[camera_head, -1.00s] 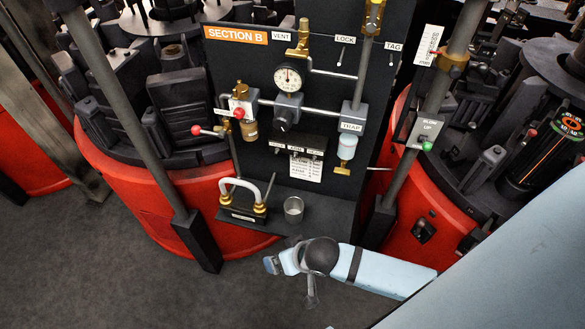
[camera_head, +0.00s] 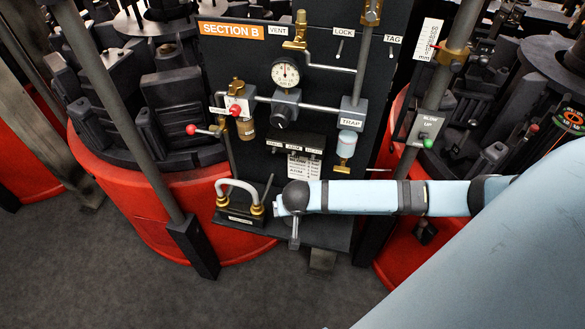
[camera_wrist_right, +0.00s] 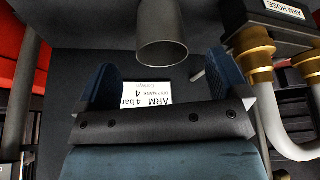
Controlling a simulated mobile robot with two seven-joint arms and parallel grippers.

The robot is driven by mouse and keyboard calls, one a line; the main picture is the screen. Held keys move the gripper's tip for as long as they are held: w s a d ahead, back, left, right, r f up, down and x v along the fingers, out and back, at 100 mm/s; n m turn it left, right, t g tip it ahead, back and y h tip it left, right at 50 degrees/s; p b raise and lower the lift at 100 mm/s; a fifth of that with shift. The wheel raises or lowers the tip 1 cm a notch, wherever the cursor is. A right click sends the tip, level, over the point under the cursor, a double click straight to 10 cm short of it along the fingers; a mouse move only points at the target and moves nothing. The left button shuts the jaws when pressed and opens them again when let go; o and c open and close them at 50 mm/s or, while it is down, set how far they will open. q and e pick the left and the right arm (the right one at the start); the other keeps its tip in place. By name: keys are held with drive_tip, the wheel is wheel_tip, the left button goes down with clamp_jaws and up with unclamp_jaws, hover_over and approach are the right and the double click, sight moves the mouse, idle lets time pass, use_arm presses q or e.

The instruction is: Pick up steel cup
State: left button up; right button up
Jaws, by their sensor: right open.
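The steel cup (camera_wrist_right: 162,35) is a plain grey cylinder at the top middle of the right wrist view, with its rim toward me. My right gripper (camera_wrist_right: 160,80) is open and empty, its two dark blue fingers spread on either side of a printed label. The cup is just beyond the fingertips, roughly in line with the gap, and looks untouched. My left gripper is not in view.
A curved hose handle with brass fittings (camera_head: 240,188) stands on the shelf, left of my gripper; it also shows in the wrist view (camera_wrist_right: 290,140). The black panel (camera_head: 300,60) with gauge, pipes and valves rises behind. Sloping grey posts (camera_head: 125,110) flank it.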

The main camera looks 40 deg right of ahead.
drive_tip(key=x, duration=0.3)
drive_tip(key=w+x, duration=0.1)
drive_tip(key=x, duration=0.1)
drive_tip(key=shift+w+d, duration=0.15)
drive_tip(key=shift+d, duration=0.15)
drive_tip(key=c, duration=1)
drive_tip(key=shift+r, duration=0.5)
drive_tip(key=a+r+n+p, duration=0.1)
drive_tip(key=a+r+p, duration=0.1)
drive_tip(key=r, duration=0.8)
drive_tip(key=s+a+r+n+y+p, duration=0.1)
drive_tip(key=a+r+n+p, duration=0.1)
drive_tip(key=r, duration=0.9)
drive_tip(key=s+a+r+n+y+p, duration=0.1)
drive_tip(key=a+r+n+p, duration=0.1)
drive_tip(key=r, duration=0.8)
drive_tip(key=shift+s+a+r+t, duration=0.1)
drive_tip(key=shift+a+r+t, duration=0.25)
drive_tip(key=shift+a, duration=0.15)
drive_tip(key=shift+f, duration=0.1)
